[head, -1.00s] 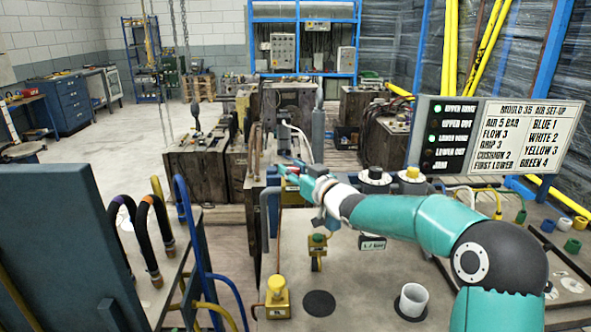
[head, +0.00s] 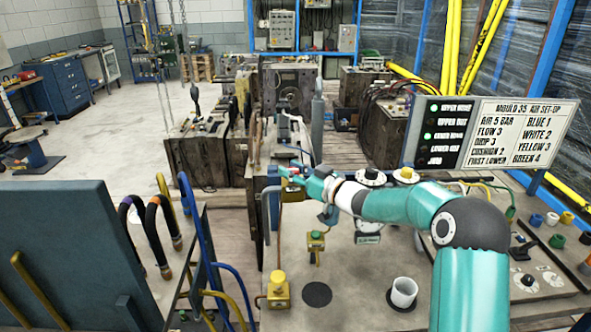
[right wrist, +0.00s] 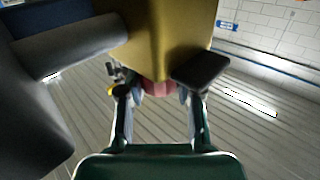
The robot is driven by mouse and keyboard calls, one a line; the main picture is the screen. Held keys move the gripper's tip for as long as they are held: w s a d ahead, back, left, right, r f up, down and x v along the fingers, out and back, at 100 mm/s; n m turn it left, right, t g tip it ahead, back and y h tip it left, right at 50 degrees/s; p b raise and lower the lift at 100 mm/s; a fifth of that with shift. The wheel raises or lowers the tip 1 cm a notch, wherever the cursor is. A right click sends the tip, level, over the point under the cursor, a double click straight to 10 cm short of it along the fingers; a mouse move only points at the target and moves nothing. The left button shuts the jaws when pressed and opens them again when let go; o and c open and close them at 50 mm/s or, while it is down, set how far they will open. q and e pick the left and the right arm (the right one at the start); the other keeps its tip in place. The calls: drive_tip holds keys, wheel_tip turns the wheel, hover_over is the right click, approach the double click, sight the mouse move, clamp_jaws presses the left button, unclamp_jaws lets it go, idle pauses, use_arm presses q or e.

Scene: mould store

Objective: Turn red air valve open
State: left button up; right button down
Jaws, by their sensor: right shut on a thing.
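My right gripper (head: 288,173) reaches in from the right to the far left edge of the bench. It is shut there on a small red part that I take to be the red air valve, mostly hidden by the fingers in the head view. In the right wrist view, my gripper's fingers (right wrist: 159,97) stand either side of the red valve (right wrist: 158,88), just below a brass-coloured body (right wrist: 172,40). The angle of the valve handle cannot be made out. My left gripper is not in view.
The bench (head: 355,285) carries a yellow-topped valve block (head: 278,290), a white cup (head: 403,292) and black and yellow knobs. A sign board (head: 490,130) stands at the right. A blue panel (head: 70,250) and hoses stand at the left. Open floor lies beyond.

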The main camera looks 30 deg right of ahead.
drive_tip(key=c, duration=0.7)
unclamp_jaws()
drive_tip(key=shift+s, duration=0.1)
drive_tip(key=shift+c, duration=0.2)
drive_tip(key=v, duration=1.2)
drive_tip(key=shift+f, duration=0.1)
